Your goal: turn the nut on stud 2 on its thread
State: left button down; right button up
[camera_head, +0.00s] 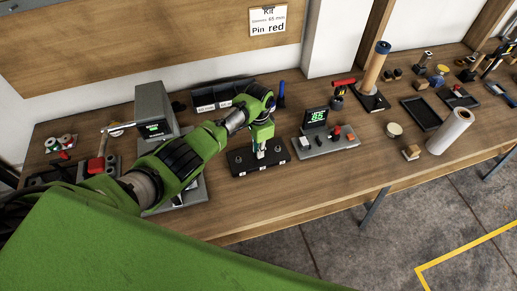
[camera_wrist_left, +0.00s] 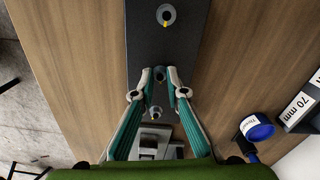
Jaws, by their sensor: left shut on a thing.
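A black plate (camera_head: 243,168) with a row of studs lies on the wooden bench; it also shows in the left wrist view (camera_wrist_left: 186,45). My left gripper (camera_head: 260,153) points down over the plate's middle. In the left wrist view its teal fingers (camera_wrist_left: 160,74) are closed around the middle stud, with a small dark nut or stud top (camera_wrist_left: 160,70) between the tips. The nut's thread is too small to see. Another stud with a yellow mark (camera_wrist_left: 166,15) stands at the top of that view, and one (camera_wrist_left: 155,113) shows between the fingers. My right gripper is not in view.
A grey station with a green display (camera_head: 316,118) stands right of the plate, and a grey box with a screen (camera_head: 153,105) stands left. Dark bins (camera_head: 216,95) are behind. A red-handled tool (camera_head: 343,83) and a white roll (camera_head: 450,132) are farther right. Bench in front is clear.

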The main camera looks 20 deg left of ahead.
pick_arm(q)
jog(key=shift+m, duration=1.2)
jog(key=c, duration=2)
grip_release()
jog(key=shift+r, duration=0.1)
notch_tip(320, 180, up, 12)
jog(key=shift+f, duration=0.1)
